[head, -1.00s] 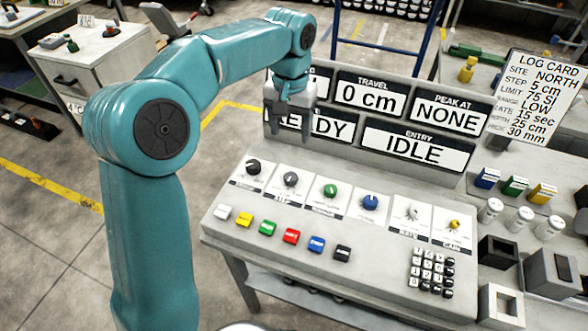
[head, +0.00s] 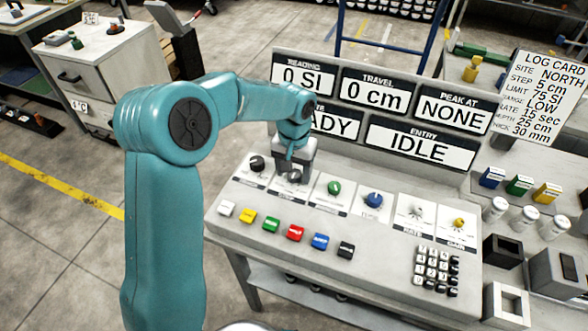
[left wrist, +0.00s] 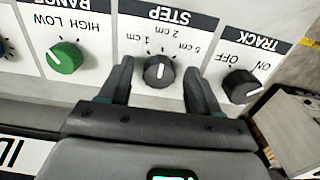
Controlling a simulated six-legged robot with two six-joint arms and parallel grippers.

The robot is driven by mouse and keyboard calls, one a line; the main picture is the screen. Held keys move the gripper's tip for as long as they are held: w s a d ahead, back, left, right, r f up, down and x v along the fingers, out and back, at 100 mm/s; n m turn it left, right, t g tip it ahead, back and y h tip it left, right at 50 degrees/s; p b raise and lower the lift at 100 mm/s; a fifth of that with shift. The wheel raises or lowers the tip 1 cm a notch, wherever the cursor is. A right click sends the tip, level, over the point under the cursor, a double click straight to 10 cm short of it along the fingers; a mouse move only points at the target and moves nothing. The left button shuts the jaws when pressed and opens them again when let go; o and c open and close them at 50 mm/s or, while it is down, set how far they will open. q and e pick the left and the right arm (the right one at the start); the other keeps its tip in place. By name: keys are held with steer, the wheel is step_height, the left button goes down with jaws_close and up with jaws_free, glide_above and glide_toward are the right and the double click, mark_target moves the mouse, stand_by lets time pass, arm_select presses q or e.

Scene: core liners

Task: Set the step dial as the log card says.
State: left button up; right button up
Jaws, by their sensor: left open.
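The step dial (left wrist: 159,73) is a dark grey knob with a white mark, seen upside down in the left wrist view under the STEP label. Marks for 1 cm, 2 cm and 5 cm are printed around it; its exact setting is hard to tell. My left gripper (left wrist: 158,78) is open, with one finger on each side of the knob; whether they touch it is unclear. In the head view the left gripper (head: 294,172) is over the step dial, mostly hiding it. The log card (head: 541,98) reads STEP 5 cm. My right gripper is out of view.
The black track dial (left wrist: 242,85) and green range dial (left wrist: 64,57) flank the step dial closely. Coloured buttons (head: 295,233) and a keypad (head: 437,270) lie on the console (head: 380,262). The entry display (head: 418,149) behind reads IDLE.

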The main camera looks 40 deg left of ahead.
arm_select(q)
steer(key=c, duration=1.1)
steer(key=shift+o, duration=0.2)
steer(key=shift+m, duration=0.3)
steer(key=m, duration=0.3)
steer(key=shift+r+m+p, duration=0.1)
steer(key=shift+m+p, duration=0.2)
steer(key=shift+m, duration=0.1)
steer(key=shift+m+p, duration=0.35)
steer(key=shift+m, duration=1.85)
steer(key=o, duration=1.1)
steer(key=shift+c, duration=0.2)
